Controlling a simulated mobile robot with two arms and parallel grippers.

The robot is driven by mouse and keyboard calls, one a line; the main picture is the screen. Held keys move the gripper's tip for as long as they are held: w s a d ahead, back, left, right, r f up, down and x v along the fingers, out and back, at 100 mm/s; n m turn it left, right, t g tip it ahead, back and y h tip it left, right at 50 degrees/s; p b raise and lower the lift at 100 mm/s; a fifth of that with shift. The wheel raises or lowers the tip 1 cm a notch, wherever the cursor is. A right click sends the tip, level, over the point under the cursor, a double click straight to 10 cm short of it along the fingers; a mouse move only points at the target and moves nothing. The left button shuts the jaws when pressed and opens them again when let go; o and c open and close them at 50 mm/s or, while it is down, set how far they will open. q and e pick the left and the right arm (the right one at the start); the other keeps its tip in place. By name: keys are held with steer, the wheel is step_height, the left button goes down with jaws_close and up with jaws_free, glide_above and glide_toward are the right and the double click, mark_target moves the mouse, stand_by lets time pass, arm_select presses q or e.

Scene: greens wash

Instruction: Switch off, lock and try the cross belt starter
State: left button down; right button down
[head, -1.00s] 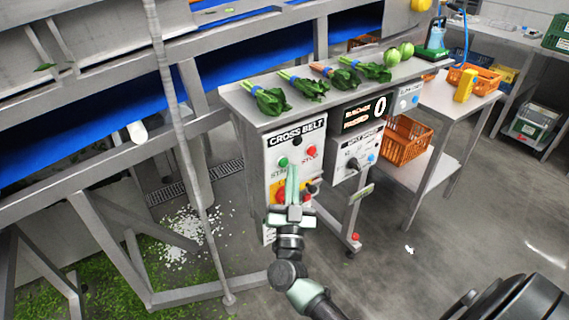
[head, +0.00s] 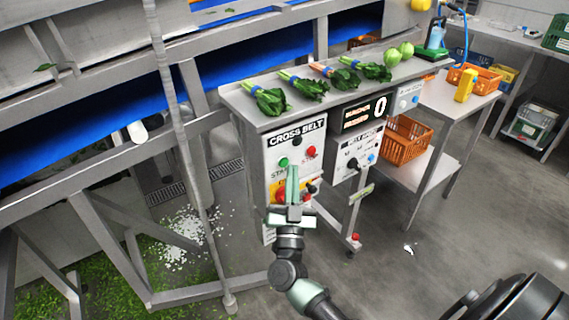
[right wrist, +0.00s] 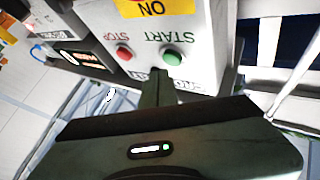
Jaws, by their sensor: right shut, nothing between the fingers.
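The cross belt starter (head: 297,139) is a pale panel box under the steel shelf's front edge. Its green START button (head: 283,162) and red STOP button (head: 310,152) show; in the right wrist view STOP (right wrist: 123,53) and START (right wrist: 172,57) appear upside down. Below them is a yellow switch plate (head: 276,187) with red parts, mostly hidden by my gripper; its ON mark (right wrist: 150,8) shows at the wrist view's top edge. My right gripper (head: 292,169) is shut and empty, fingers before the panel near START. I cannot tell whether it touches. My left gripper is out of view.
Leafy bunches (head: 271,101) lie on the shelf (head: 239,98) above. An orange crate (head: 406,140) stands further right. A grey post (head: 190,170) stands left; floor at right is open.

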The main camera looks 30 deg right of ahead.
steer(key=shift+w, duration=0.15)
steer(key=shift+w, duration=0.3)
steer(key=shift+w, duration=0.4)
stand_by(0.9)
steer(key=shift+s, duration=0.15)
steer(key=shift+s+p, duration=0.55)
steer(key=shift+s, duration=0.15)
steer(key=s+p, duration=0.2)
steer(key=s, duration=0.3)
steer(key=shift+d, duration=0.2)
